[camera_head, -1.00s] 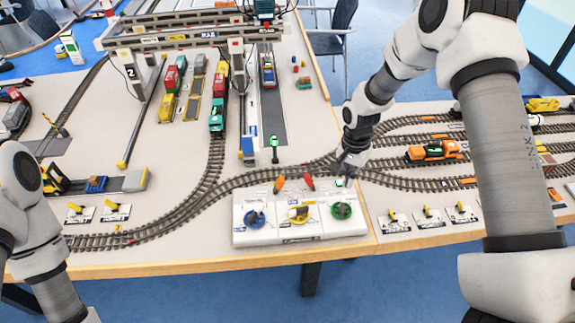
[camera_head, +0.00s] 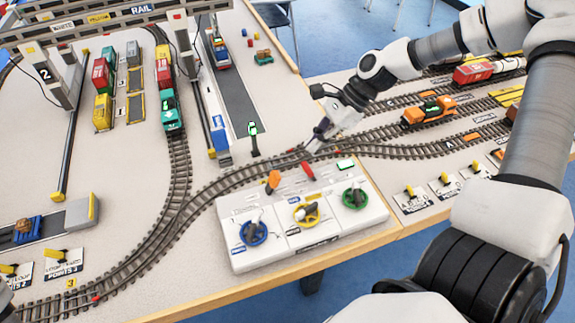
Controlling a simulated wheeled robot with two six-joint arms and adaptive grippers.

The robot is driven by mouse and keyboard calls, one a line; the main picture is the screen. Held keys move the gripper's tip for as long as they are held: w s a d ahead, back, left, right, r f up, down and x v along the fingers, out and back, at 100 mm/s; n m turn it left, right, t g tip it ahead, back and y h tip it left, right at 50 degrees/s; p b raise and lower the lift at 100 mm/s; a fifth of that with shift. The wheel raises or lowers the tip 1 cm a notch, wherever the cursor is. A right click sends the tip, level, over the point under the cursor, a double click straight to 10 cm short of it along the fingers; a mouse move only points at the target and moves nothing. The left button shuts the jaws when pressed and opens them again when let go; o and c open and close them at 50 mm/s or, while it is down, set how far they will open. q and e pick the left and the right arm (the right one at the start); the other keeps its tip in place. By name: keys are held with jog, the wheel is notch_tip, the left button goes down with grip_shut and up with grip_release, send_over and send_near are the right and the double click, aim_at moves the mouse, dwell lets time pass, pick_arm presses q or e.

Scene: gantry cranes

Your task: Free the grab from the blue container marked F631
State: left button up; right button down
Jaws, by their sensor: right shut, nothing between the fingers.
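My right gripper (camera_head: 317,141) is shut and empty, just behind the white control box, over or near the track. The control box (camera_head: 237,262) carries a blue dial (camera_head: 253,233), a yellow dial (camera_head: 306,213) and a green dial (camera_head: 355,197). An orange lever (camera_head: 273,180) and a red lever (camera_head: 308,171) stand at its back. A blue block (camera_head: 219,133) stands by the crane leg; I cannot read F631 on it or anywhere. The grab cannot be made out. My left gripper is out of view.
A gantry crane beam (camera_head: 100,17) crosses the top left. A teal engine (camera_head: 172,112) stands on the track with wagons behind it. A small signal with a green face (camera_head: 253,129) stands left of my right gripper. An orange locomotive (camera_head: 428,110) is at the right.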

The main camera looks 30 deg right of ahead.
aim_at(272, 184)
jog(key=shift+w+a+f, duration=0.1)
jog(key=shift+w+f, duration=0.1)
jog(key=b+x, duration=0.6)
jog(key=x, duration=0.2)
jog(key=shift+f, duration=0.45)
jog(key=shift+a+f+b, duration=0.3)
jog(key=shift+a, duration=0.15)
jog(key=shift+r, duration=0.1)
